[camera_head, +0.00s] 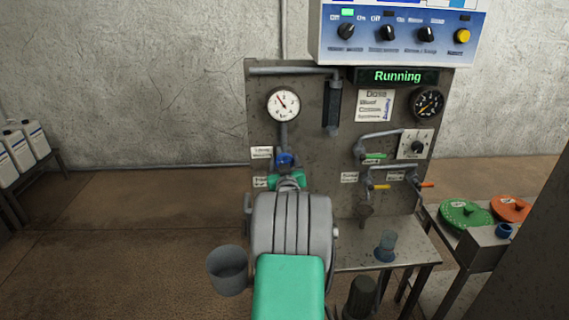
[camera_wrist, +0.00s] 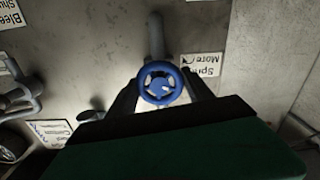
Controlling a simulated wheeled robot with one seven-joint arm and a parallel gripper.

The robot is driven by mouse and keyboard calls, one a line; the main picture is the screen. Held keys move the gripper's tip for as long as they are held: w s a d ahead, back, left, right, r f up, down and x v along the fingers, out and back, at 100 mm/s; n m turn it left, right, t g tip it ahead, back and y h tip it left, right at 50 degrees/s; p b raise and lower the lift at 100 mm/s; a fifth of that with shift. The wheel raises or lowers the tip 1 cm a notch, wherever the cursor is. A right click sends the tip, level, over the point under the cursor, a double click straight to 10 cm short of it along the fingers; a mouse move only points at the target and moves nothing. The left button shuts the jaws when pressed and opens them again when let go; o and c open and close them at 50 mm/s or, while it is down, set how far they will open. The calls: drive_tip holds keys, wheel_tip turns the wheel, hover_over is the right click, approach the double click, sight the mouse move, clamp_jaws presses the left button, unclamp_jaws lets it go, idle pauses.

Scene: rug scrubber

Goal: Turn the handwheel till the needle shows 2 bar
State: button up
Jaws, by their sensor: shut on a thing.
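The blue handwheel (camera_head: 284,160) is on the panel below the white gauge, mostly behind my gripper. In the wrist view the round, spoked handwheel (camera_wrist: 161,84) sits between my two dark fingers. My gripper (camera_wrist: 162,92) is shut on it; in the head view my gripper (camera_head: 287,173) and arm cover the space below. The white pressure gauge (camera_head: 283,105) has a dark needle pointing up and left. Its small numbers are hard to read, so I cannot tell the exact value.
A black gauge (camera_head: 428,104), green and orange lever valves (camera_head: 375,156) and a dial switch (camera_head: 416,144) are to the right. A display (camera_head: 397,76) reads "Running". A grey bucket (camera_head: 228,270) shows left of my arm. Green and orange lids (camera_head: 466,214) lie at the right.

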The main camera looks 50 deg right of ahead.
drive_tip(key=shift+f+m+b, duration=0.15)
drive_tip(key=shift+m+b, duration=0.15)
drive_tip(key=shift+b, duration=0.3)
drive_tip(key=m+b, duration=0.3)
drive_tip(key=b, duration=0.1)
drive_tip(key=shift+f, duration=0.2)
drive_tip(key=m+b, duration=0.2)
drive_tip(key=b, duration=0.1)
drive_tip(key=shift+m, duration=0.3)
drive_tip(key=m+b, duration=0.3)
drive_tip(key=b, duration=0.1)
drive_tip(key=shift+m, duration=0.3)
drive_tip(key=shift+r+m+b, duration=0.25)
drive_tip(key=shift+m+b, duration=1.1)
drive_tip(key=shift+m, duration=0.35)
drive_tip(key=o, duration=1.4)
